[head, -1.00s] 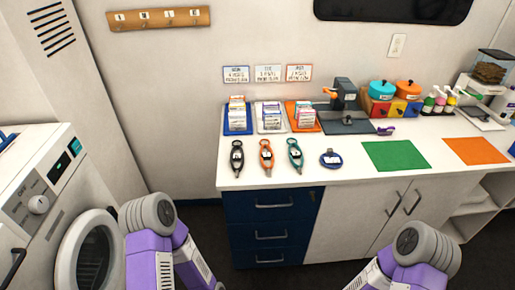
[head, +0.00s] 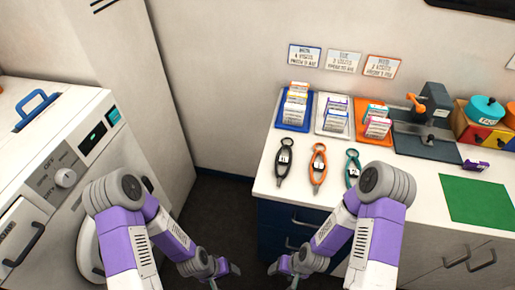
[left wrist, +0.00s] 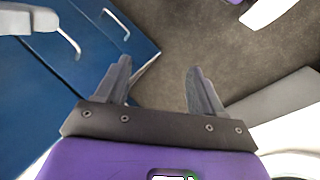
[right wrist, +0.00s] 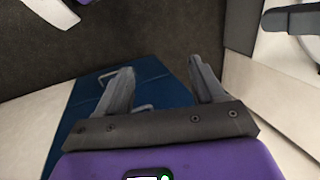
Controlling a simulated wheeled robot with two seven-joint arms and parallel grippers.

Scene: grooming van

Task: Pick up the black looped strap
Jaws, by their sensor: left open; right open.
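The black looped strap (head: 285,160) lies on the white counter at its left end, with a white tag on it. An orange looped strap (head: 318,164) and a teal one (head: 353,168) lie to its right. My left gripper (head: 226,274) is low in front of the counter, left of the drawers, open and empty. My right gripper (head: 284,272) is beside it, in front of the blue drawers, also open and empty. Both are well below the strap and apart from it. Neither wrist view shows the strap; the fingers show spread in the left (left wrist: 160,78) and right (right wrist: 163,78) wrist views.
Card trays in blue (head: 292,124), white (head: 332,130) and orange (head: 372,137) stand behind the straps. A green mat (head: 478,200) lies to the right. A washer (head: 60,150) stands at left. Blue drawers (head: 275,222) are under the counter.

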